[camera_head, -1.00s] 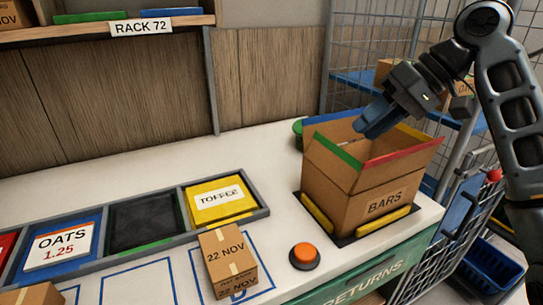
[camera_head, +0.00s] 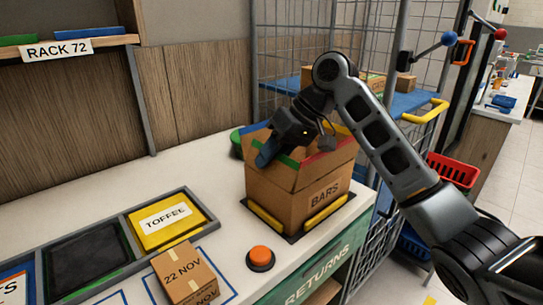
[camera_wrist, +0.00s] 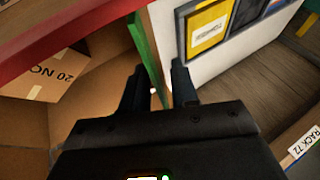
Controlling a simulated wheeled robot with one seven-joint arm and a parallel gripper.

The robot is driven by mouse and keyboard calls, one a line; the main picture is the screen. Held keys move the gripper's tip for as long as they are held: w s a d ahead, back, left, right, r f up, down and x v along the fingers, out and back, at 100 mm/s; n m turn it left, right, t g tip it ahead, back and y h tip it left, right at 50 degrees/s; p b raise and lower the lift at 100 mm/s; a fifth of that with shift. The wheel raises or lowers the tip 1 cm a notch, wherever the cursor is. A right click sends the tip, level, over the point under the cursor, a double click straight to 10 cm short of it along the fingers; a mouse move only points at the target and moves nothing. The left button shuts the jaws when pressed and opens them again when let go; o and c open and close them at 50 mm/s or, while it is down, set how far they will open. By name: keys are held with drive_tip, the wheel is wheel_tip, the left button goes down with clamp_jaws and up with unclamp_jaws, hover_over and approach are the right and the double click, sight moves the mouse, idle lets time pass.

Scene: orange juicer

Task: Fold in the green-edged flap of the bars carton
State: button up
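The brown bars carton (camera_head: 285,200) stands upright on the counter with its top open. Its green-edged flap (camera_head: 290,161) is upright on the left front side, and the gripper hides part of it. In the wrist view the green edge (camera_wrist: 147,55) runs between my fingertips. My gripper (camera_head: 266,153) is open over this flap, one finger on the carton's inner side and one on the outer side. I see a gap between the fingers; contact with the flap is unclear. The red-edged flap (camera_head: 322,161) also stands up.
A small carton marked 20 NOV (camera_wrist: 42,76) lies inside the bars carton. Yellow-edged dark base plate (camera_head: 324,212) holds the carton. An orange button (camera_head: 261,256), a 22 NOV box (camera_head: 183,272) and the toffee bin (camera_head: 167,220) are nearby. A wire cage (camera_head: 290,55) stands behind.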

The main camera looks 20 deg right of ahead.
clamp_jaws()
idle(0.4)
drive_tip(key=shift+w+d+r+g+y+p, duration=0.1)
drive_tip(key=shift+d+g+y+p, duration=0.2)
drive_tip(key=shift+y+p, duration=0.7)
drive_tip(key=shift+w+d+f+m+y+p, duration=0.15)
drive_tip(key=shift+d+f+m+y+p, duration=0.35)
drive_tip(key=shift+y+p, duration=0.55)
drive_tip(key=shift+a+f, duration=0.1)
unclamp_jaws()
